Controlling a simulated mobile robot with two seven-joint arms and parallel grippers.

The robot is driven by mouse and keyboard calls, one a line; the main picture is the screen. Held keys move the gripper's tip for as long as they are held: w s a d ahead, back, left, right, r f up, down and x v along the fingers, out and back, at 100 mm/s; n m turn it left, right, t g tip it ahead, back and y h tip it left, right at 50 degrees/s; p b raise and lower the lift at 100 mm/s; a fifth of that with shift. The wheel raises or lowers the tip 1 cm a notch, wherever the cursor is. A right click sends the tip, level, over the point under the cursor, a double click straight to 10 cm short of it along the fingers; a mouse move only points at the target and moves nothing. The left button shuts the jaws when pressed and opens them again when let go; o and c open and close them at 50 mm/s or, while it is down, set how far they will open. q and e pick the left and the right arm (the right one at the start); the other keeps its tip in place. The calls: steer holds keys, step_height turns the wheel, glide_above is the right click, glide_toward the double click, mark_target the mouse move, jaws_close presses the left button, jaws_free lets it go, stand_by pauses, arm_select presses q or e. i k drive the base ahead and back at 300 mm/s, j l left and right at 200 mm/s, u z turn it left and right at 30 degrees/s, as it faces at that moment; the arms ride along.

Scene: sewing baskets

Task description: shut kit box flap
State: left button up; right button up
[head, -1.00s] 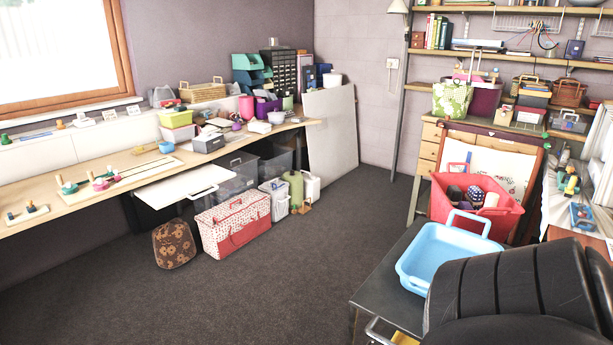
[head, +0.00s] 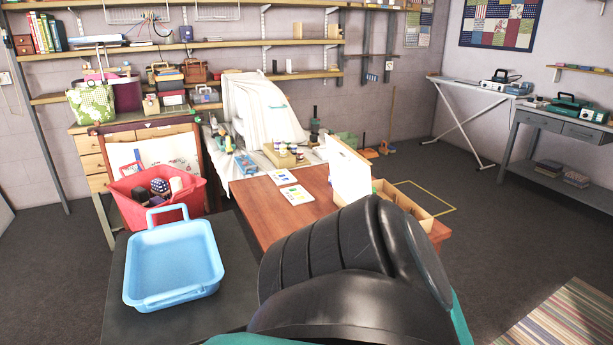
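An open wooden box (head: 408,203) with compartments stands at the right end of the brown table (head: 262,203). It seems to be the kit box. A pale cream panel (head: 350,176) stands upright at its left side and looks like its raised flap. My black ribbed arm part hides the front of the box and the near part of the table. I cannot make out most of the contents. Neither of my grippers shows in the head view, so their places relative to the box cannot be seen.
A blue tray (head: 133,272) sits on a dark cart (head: 116,322) at the left, with a red bin (head: 128,208) behind it. Two white cards (head: 297,195) and small jars in a wooden holder (head: 279,159) lie left of the panel.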

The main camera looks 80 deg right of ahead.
mark_target(351, 172)
steer(key=z, duration=1.55)
